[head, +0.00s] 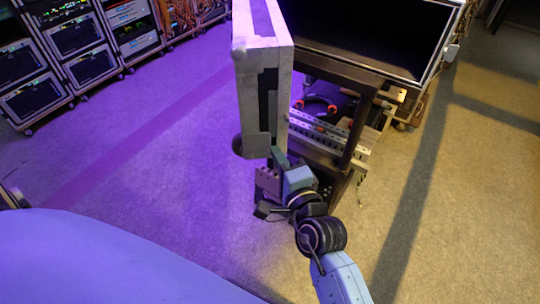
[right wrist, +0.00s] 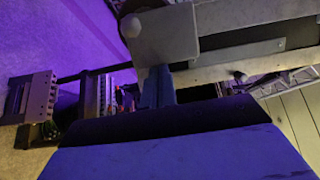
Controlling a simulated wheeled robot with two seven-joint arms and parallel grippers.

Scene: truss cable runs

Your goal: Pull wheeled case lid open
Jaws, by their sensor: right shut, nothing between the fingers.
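The wheeled case (head: 360,75) is at the upper middle of the head view, its dark front showing. Its lid (head: 283,88), a thick panel with grey metal edges, stands out toward me from the case's left side, with the case interior visible to its right. My right gripper (head: 278,157) is at the lid's lower near end; its fingers are shut with nothing between them. In the right wrist view, the blue fingertips (right wrist: 158,88) are just under the lid's metal corner (right wrist: 163,38); I cannot tell whether they touch it. My left gripper is not in view.
Inside the case, below the dark panel, are a perforated metal rail (head: 322,132) and orange-rimmed items (head: 332,108). Equipment racks (head: 80,50) on casters line the upper left. The carpeted floor (head: 150,160) left of the lid is clear.

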